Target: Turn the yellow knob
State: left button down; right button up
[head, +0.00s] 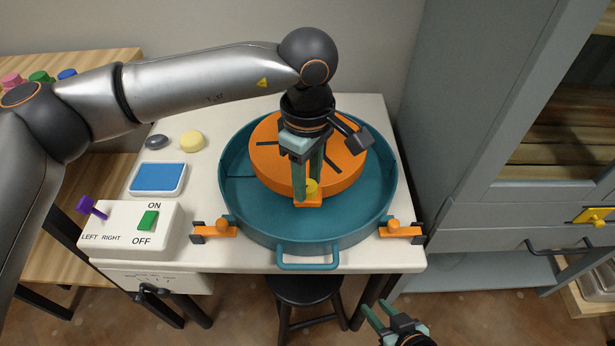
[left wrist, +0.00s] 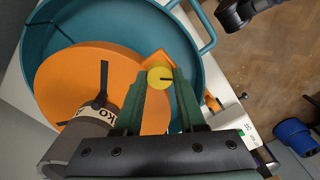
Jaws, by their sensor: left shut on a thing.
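The yellow knob (head: 312,186) is a small round knob with a dark mark on its face, on an orange block (head: 308,203) at the front of the orange wheel head (head: 265,175). It also shows in the left wrist view (left wrist: 160,79) between the green fingertips. My left gripper (head: 307,184) reaches down over the wheel head and is shut on the knob; the fingers hide part of it. My right gripper (head: 378,312) is low in the head view, away from the table, with its green fingers apart and nothing between them.
The wheel head sits in a round teal basin (head: 270,225) with orange clamps (head: 215,231) on the table. A white switch box (head: 130,230), blue pad (head: 158,178) and yellow sponge (head: 192,141) lie left. A grey cabinet (head: 465,120) stands right. A dark stool (head: 300,290) is below.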

aim_at(308, 185)
pick_arm(q)
jog(key=c, duration=0.5)
grip_release()
notch_tip(308, 185, up, 13)
jog(key=p, duration=0.1)
jog(key=shift+f+p, duration=0.2)
jog(key=shift+p, duration=0.1)
jog(key=shift+s, duration=0.1)
